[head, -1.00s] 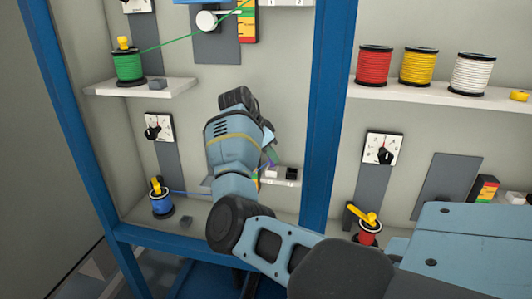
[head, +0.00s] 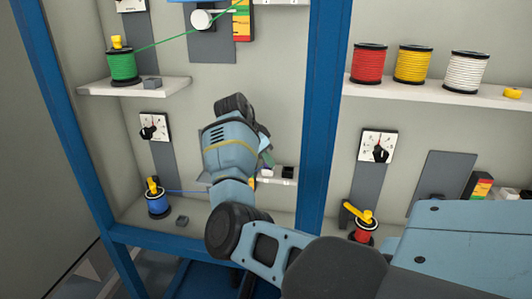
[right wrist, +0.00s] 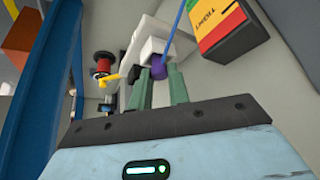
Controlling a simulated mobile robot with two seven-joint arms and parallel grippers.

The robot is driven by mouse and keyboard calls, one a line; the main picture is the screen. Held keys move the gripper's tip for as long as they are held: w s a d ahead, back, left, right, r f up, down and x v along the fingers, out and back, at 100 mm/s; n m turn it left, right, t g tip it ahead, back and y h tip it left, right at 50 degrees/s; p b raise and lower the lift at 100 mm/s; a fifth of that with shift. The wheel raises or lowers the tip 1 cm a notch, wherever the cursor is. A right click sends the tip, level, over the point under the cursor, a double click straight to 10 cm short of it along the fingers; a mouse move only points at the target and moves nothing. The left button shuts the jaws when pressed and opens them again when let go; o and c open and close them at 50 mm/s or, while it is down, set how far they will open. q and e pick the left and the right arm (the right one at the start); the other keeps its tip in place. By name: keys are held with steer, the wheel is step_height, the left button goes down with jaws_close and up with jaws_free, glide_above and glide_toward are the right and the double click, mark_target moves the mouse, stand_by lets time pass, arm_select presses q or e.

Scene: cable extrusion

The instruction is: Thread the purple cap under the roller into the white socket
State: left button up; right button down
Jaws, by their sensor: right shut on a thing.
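My right gripper (right wrist: 158,74) is shut on the purple cap (right wrist: 159,69), which sits between its two greenish fingertips in the right wrist view. A blue cable (right wrist: 177,32) runs up from the cap. The white socket (right wrist: 152,40) shows just beyond the fingertips, close to the cap; I cannot tell whether they touch. In the head view my right wrist and forearm cover the cap and most of the work spot, and the roller there is hidden. The blue spool (head: 158,205) stands lower left, its cable leading right behind my arm. My left gripper is not in view.
A label block in red, yellow and green (right wrist: 228,28) lies close right of the cable in the right wrist view. A blue upright post (head: 318,130) stands right of my wrist. Red, yellow and white spools (head: 414,64) stand on the upper right shelf (head: 430,92).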

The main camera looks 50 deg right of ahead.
steer(key=shift+f, duration=0.1)
steer(key=c, duration=1.3)
jaws_free()
steer(key=shift+o, duration=0.2)
steer(key=v, duration=0.7)
steer(key=shift+a+r, duration=0.15)
steer(key=shift+r, duration=0.2)
steer(key=o, duration=1.1)
steer(key=shift+c, duration=0.2)
steer(key=shift+r, duration=0.1)
